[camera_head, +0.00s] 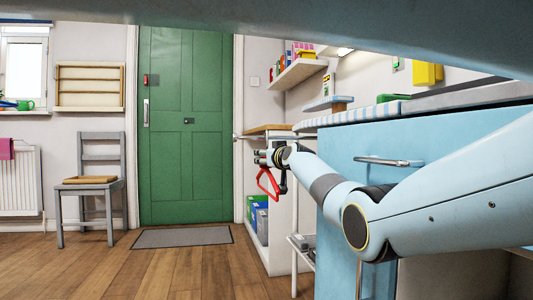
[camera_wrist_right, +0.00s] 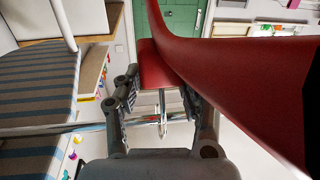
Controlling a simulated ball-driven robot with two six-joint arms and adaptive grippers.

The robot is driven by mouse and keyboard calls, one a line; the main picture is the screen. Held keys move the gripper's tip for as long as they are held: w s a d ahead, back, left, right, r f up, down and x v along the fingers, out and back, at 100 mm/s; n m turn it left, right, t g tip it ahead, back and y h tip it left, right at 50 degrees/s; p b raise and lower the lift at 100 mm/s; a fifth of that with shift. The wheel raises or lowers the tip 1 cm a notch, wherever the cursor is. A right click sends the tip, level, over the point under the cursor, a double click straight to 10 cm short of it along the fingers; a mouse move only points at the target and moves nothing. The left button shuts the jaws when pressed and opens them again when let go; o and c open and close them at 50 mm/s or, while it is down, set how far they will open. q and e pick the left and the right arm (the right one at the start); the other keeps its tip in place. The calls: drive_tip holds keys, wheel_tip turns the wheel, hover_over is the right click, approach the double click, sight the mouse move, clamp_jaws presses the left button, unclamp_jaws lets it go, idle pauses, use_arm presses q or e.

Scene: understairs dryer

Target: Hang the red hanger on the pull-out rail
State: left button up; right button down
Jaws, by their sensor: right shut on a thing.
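The red hanger (camera_head: 268,182) hangs below my right gripper (camera_head: 264,157) in the head view. In the right wrist view, the right gripper (camera_wrist_right: 162,90) is shut on the hanger (camera_wrist_right: 230,68), whose broad red arm fills the upper right. A thin metal bar (camera_head: 272,136), which looks like the pull-out rail, runs along the wooden-topped unit, its end pointing left. What looks like the same chrome bar (camera_wrist_right: 70,129) crosses behind the fingers in the wrist view. I cannot tell the gap between hanger and bar. My left gripper is out of view.
A blue cabinet (camera_head: 350,160) with a metal handle stands beside my right arm. A striped board (camera_head: 352,117) lies above it. A white unit with boxes (camera_head: 256,218) is below the rail. A green door (camera_head: 187,110), mat (camera_head: 182,237) and chair (camera_head: 92,184) stand left; the floor between is clear.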

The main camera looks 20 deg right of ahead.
drive_tip(key=shift+f, duration=0.3)
drive_tip(key=c, duration=0.7)
unclamp_jaws()
drive_tip(key=shift+s+f, duration=0.1)
